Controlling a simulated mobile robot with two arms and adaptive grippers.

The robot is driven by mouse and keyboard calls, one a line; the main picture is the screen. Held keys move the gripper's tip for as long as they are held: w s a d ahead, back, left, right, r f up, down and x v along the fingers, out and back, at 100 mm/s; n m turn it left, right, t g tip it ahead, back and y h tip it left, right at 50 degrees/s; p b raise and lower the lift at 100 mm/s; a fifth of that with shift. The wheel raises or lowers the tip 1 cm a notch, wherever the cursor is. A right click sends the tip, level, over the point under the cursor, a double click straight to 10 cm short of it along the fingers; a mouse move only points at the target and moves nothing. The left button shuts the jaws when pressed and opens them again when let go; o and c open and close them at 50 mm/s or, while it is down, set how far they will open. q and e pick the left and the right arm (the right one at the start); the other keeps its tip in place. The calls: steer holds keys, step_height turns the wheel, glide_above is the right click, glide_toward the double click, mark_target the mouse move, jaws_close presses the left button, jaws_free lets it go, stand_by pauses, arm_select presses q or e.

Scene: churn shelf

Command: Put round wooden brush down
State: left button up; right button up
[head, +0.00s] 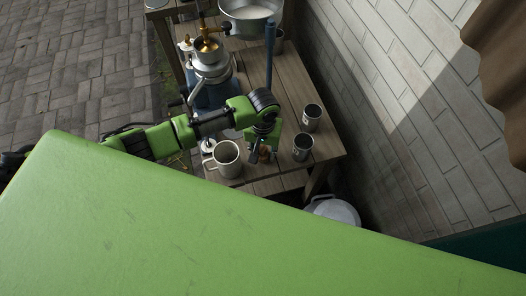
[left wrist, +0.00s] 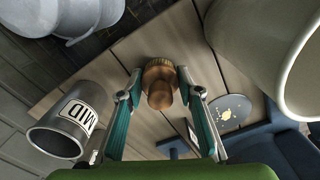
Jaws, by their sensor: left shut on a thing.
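The round wooden brush (left wrist: 159,84) shows in the left wrist view, with a brown knob and a ring of pale bristles at the far side against the wooden table (left wrist: 150,42). My left gripper (left wrist: 160,88) is shut on it, a finger on each side. In the head view my left gripper (head: 262,156) is low over the front of the wooden table (head: 292,88), between a mug and a cup. The brush (head: 265,151) is mostly hidden there by the gripper. I cannot tell whether the bristles touch the tabletop. My right gripper is not in view.
A large pale mug (head: 228,160) stands left of the gripper. A metal and blue churn machine (head: 212,75) stands behind. A white-lidded pot (head: 335,212) is below the table edge.

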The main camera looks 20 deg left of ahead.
mark_target(263, 148)
arm_select(q)
steer(key=shift+f, duration=0.2)
steer(key=o, duration=1.2)
step_height(263, 148, up, 12)
steer(key=shift+r+p, duration=0.2)
steer(key=shift+p, duration=0.25)
